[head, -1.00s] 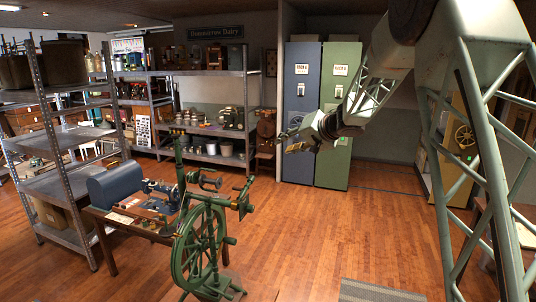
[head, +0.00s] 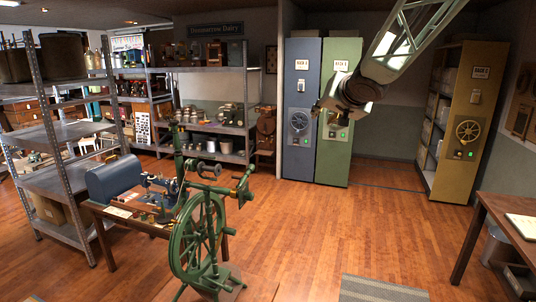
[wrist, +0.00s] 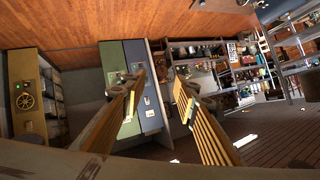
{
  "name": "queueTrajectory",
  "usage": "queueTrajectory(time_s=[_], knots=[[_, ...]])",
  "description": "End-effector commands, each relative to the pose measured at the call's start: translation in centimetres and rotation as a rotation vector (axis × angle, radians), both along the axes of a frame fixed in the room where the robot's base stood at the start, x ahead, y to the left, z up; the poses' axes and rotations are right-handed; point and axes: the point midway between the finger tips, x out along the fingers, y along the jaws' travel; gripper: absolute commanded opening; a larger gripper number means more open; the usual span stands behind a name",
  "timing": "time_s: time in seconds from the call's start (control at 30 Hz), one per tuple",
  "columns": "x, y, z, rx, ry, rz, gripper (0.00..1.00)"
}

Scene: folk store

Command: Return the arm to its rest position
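My gripper (head: 325,112) hangs in the air at the end of my raised arm, at the upper middle right of the head view, in front of the green rack cabinet. In the wrist view the two ribbed fingers of my gripper (wrist: 159,84) stand apart with nothing between them. The wrist picture is turned over, with the wooden floor at the top.
Green (head: 341,60) and blue (head: 302,80) cabinets stand behind the gripper. A yellow rack (head: 468,90) stands right. A green spinning wheel (head: 200,240) and a table with a sewing machine (head: 158,192) stand front left. A table (head: 500,215) is at right. Open floor lies between.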

Motion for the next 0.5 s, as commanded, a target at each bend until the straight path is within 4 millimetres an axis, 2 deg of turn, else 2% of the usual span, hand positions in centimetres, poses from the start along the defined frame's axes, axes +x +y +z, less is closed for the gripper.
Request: queueTrajectory(time_s=[0.27,0.5], knots=[[-5.9,-3.0,0.0,-0.088,0.027,-0.071,0.28],[-11.5,-5.2,-0.7,-0.155,0.072,-0.119,0.28]])
